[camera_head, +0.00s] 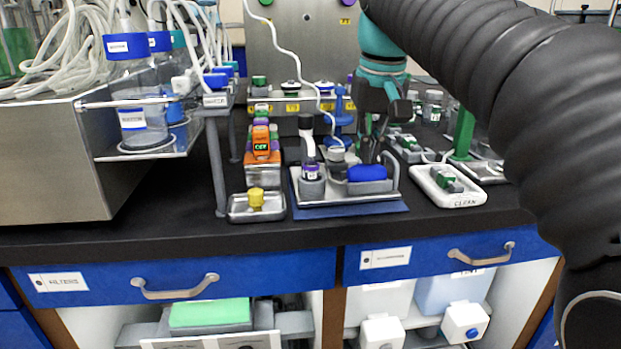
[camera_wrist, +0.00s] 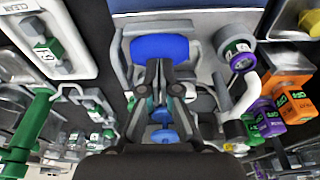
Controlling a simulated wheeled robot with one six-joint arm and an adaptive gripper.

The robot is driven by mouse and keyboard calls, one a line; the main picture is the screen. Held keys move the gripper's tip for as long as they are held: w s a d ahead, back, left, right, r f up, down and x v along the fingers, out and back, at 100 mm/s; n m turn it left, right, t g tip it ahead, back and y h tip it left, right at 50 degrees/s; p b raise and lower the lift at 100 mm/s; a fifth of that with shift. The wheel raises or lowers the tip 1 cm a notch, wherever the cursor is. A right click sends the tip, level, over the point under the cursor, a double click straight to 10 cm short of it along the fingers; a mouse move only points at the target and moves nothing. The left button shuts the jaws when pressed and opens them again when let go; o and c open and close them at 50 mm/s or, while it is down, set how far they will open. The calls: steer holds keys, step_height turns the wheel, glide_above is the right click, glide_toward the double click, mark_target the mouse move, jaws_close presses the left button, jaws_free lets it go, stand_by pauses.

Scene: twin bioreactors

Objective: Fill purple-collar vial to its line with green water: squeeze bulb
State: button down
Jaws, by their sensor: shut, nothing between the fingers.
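The purple-collar vial (camera_head: 311,172) stands upright in a grey holder on the left part of a metal tray (camera_head: 345,200). Its purple collar also shows in the wrist view (camera_wrist: 238,55). Its liquid level and line are too small to read. The blue bulb (camera_head: 367,173) lies in a grey cradle on the tray's right part and is large in the wrist view (camera_wrist: 160,47). My gripper (camera_head: 371,157) points down just above the bulb's back side. In the wrist view its fingertips (camera_wrist: 161,64) are together, overlapping the bulb's lower edge, with nothing between them. Contact with the bulb cannot be told.
A white tray marked CLEAN (camera_head: 449,192) with a green-labelled part lies to the right. A small metal dish (camera_head: 243,208) with a yellow knob and orange labelled blocks (camera_head: 261,138) are to the left. A white tube hangs down behind the vial. The front bench strip is clear.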

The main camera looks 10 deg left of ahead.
steer(key=shift+f, duration=0.25)
steer(key=shift+f+b, duration=0.35)
steer(key=shift+f, duration=0.35)
steer(key=shift+r, duration=0.1)
steer(key=shift+r+p, duration=0.9)
steer(key=shift+p, duration=0.1)
steer(key=shift+r, duration=0.65)
steer(key=shift+f, duration=0.1)
